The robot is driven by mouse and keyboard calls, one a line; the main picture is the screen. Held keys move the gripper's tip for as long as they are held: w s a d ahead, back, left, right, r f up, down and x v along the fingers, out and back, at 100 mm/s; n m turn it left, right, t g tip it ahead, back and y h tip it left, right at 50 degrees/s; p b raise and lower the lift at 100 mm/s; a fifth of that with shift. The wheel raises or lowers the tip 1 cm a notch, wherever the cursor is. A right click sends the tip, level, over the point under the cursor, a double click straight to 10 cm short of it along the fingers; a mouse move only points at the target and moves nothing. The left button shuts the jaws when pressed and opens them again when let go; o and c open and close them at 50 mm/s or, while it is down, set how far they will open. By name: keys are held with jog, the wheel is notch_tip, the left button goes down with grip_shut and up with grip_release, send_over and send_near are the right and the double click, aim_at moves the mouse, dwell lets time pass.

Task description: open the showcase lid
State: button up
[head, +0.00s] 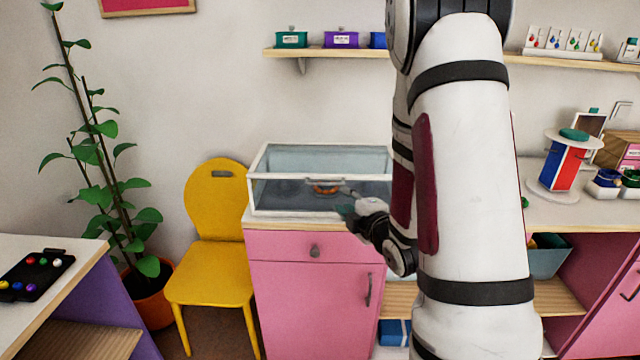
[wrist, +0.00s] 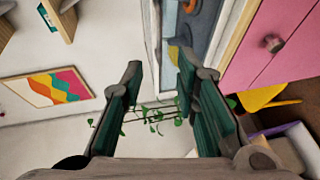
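The showcase (head: 275,197) is a clear glass box with a white frame, standing on a pink cabinet. Its lid (head: 320,160) appears shut, lying flat across the top, with a white front rail. A small orange ring-like item shows through the glass. The showcase's right end is hidden behind my arm. My gripper (head: 346,211) is in front of the showcase's lower front, toward its right side; I cannot tell if it touches. In the wrist view my gripper (wrist: 158,75) has its two fingers spread with nothing between them. Part of the showcase (wrist: 172,35) shows beyond the fingers.
The pink cabinet (head: 312,300) has a drawer and door beneath the showcase. A yellow chair (head: 212,285) and a potted plant (head: 150,310) stand left of it. A wall shelf (head: 330,53) with small boxes hangs above. A counter with bead items lies right.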

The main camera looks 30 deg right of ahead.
aim_at(327, 184)
jog(key=b+x, duration=1)
jog(key=x, duration=0.3)
jog(key=shift+w+d, duration=0.15)
jog(key=shift+w, duration=0.2)
dwell(0.4)
grip_shut()
